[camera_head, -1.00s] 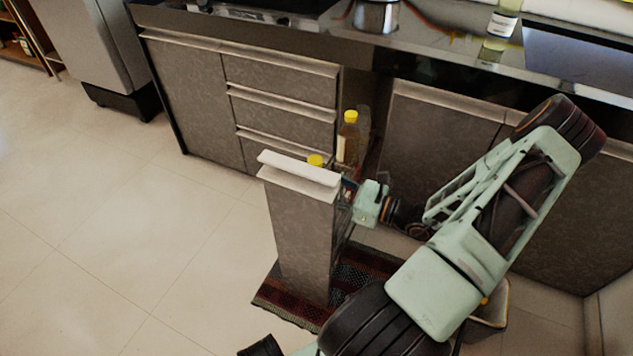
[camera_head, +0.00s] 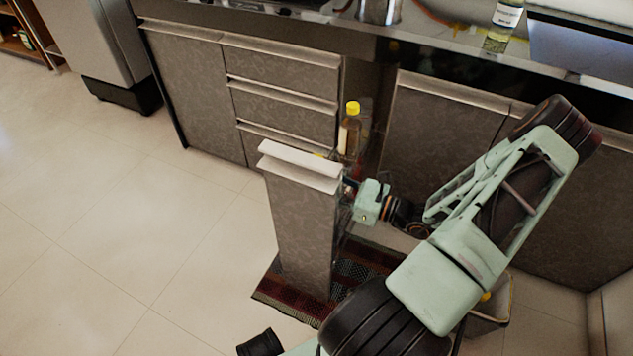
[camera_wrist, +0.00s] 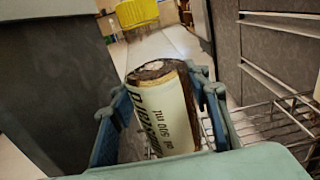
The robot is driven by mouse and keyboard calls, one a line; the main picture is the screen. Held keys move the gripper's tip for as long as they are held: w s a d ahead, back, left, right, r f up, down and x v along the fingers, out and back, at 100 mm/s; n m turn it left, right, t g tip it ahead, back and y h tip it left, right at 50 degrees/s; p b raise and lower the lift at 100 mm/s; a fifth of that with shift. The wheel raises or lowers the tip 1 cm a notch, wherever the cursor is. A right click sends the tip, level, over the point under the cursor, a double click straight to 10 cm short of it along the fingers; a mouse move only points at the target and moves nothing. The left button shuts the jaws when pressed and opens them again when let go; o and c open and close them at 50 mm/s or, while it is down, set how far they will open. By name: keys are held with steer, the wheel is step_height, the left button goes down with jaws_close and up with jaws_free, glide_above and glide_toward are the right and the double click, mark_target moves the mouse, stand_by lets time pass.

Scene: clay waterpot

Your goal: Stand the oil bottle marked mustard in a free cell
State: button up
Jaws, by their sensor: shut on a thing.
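The label shows "500 ml"; I cannot read the larger word surely. In the head view my gripper reaches in behind the pull-out's front panel (camera_head: 303,220), and its fingertips are hidden there. A sliver of yellow (camera_head: 320,155) shows at that panel's top edge. Wire rails of the rack (camera_wrist: 270,125) lie right of the held bottle in the wrist view. I cannot tell whether its base touches the rack.
Another yellow-capped bottle (camera_head: 349,138) stands upright farther back in the pull-out, beside a clear one. Drawer fronts (camera_head: 280,95) stand behind. A striped mat (camera_head: 300,300) lies below. The counter above holds a labelled bottle (camera_head: 507,18). The floor at left is clear.

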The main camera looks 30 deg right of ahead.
steer(key=o, duration=1.7)
steer(key=shift+d, duration=0.1)
steer(key=v, duration=1.2)
